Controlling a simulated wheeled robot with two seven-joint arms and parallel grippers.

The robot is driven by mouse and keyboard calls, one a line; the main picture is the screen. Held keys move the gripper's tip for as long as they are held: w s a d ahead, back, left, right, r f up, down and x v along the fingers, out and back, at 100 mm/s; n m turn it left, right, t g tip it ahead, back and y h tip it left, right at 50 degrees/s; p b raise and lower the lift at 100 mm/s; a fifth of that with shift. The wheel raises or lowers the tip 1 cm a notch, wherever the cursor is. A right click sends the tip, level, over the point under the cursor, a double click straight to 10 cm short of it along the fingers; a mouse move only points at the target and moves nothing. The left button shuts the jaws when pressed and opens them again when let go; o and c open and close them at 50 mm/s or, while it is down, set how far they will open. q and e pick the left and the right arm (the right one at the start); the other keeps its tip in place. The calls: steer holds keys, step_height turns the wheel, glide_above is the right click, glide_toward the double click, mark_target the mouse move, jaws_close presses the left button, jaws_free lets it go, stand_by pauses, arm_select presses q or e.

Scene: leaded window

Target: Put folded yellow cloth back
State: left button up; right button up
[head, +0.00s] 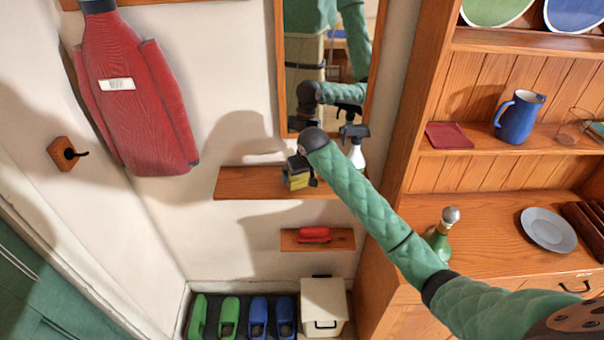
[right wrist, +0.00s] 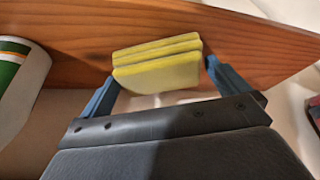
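The folded yellow cloth (right wrist: 157,62) shows as a stack of layers in the right wrist view, against the wooden shelf (right wrist: 60,28). In the head view the cloth (head: 298,182) is partly hidden by my right gripper (head: 300,172) at the small wall shelf (head: 235,184). In the right wrist view my right gripper (right wrist: 161,75) has its blue fingers wide apart, one on each side of the cloth. A narrow gap shows by the right finger; contact on the left is unclear. My left gripper is not in view.
A white spray bottle (head: 356,152) stands on the shelf right of the gripper, under a mirror (head: 292,95). A lower shelf (head: 340,240) holds a red item (head: 315,234). A dresser (head: 425,85) with a blue jug (head: 518,116) stands at the right.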

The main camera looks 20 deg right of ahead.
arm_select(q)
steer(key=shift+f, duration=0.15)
arm_select(e)
steer(key=shift+r, duration=0.1)
steer(key=shift+s+r+b, duration=0.15)
steer(key=shift+r+b, duration=0.05)
steer(key=shift+b, duration=0.15)
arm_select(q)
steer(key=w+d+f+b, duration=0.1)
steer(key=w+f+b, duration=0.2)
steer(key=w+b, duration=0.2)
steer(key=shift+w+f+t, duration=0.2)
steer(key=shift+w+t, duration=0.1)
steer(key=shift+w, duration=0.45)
arm_select(e)
steer(key=v, duration=1.1)
steer(key=shift+r, duration=0.2)
